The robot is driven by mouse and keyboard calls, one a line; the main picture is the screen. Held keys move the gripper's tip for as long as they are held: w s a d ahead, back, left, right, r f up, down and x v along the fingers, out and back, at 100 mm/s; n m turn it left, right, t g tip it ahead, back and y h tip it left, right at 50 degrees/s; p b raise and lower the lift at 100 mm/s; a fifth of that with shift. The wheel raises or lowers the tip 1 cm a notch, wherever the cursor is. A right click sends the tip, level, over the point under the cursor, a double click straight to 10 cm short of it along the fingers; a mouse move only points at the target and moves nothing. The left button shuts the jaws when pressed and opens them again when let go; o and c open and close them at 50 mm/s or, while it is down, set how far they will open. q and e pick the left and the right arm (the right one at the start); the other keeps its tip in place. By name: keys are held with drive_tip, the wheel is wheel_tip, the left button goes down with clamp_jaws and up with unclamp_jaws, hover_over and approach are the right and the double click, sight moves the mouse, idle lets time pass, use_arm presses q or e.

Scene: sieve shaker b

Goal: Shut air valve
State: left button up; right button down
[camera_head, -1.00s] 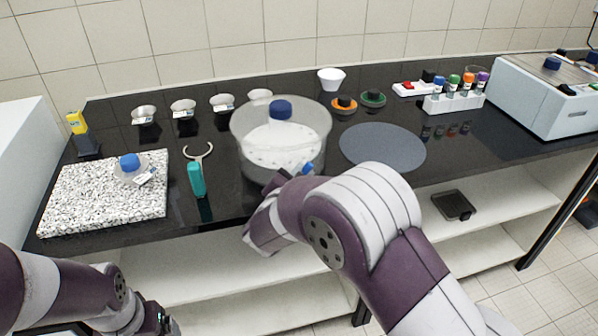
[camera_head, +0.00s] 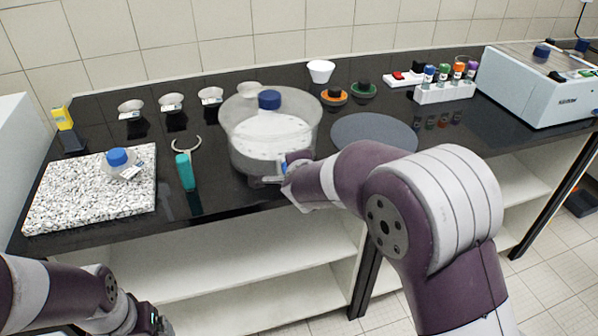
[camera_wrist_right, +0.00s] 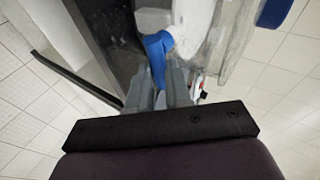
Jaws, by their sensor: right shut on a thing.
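The clear round vessel (camera_head: 240,150) with a blue knob (camera_head: 269,99) on its lid stands on the black bench. Its air valve (camera_head: 284,168) has a blue handle at the lower front right, partly hidden by my right gripper (camera_head: 286,174). In the right wrist view the blue valve handle (camera_wrist_right: 157,48) runs down between the two grey fingers of my right gripper (camera_wrist_right: 165,88), which are shut on it. My left gripper (camera_head: 158,326) is low at the bottom left, in front of the bench and away from the vessel; its fingers do not show clearly.
A speckled slab (camera_head: 60,205) with a small blue-capped bottle (camera_head: 118,158) and a teal-handled tool (camera_head: 185,172) lie left of the vessel. A grey round mat (camera_head: 372,133) lies to the right. A tube rack (camera_head: 445,93) and a pale machine (camera_head: 535,85) stand farther right.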

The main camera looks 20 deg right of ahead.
drive_tip(key=shift+d+f+m+b, duration=0.1)
drive_tip(key=shift+f+m+b, duration=0.1)
drive_tip(key=shift+m+b, duration=0.1)
drive_tip(key=shift+y, duration=0.3)
drive_tip(key=c, duration=1.1)
unclamp_jaws()
drive_tip(key=shift+o, duration=0.2)
drive_tip(key=shift+r, duration=0.1)
drive_tip(key=p+v, duration=0.4)
drive_tip(key=v, duration=0.8)
drive_tip(key=shift+s+r, duration=0.25)
